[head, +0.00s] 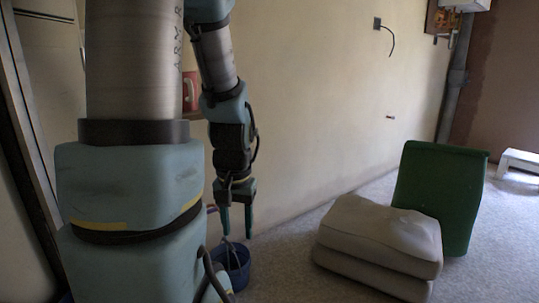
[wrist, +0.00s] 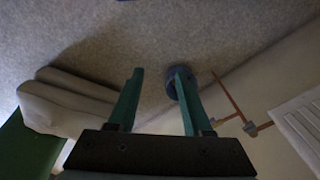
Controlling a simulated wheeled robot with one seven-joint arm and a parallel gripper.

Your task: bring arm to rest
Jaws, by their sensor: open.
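My arm hangs down along the left half of the head view, in front of the plaster wall. My gripper (head: 237,228) points at the floor, its two green fingers apart with nothing between them. In the wrist view my gripper (wrist: 160,75) also shows open and empty, with bare floor between the fingertips. Below it in the head view stands a dark blue bucket (head: 240,272) with something thin sticking out. In the wrist view the bucket (wrist: 171,88) is partly hidden behind the right finger. I cannot tell how far the fingertips are from its rim.
Two stacked beige cushions (head: 375,262) lie on the carpet at right, against a green chair-like piece (head: 436,185). The plaster wall (head: 310,110) runs close behind my gripper. A white low stool (head: 519,161) stands at far right. Carpet between bucket and cushions is clear.

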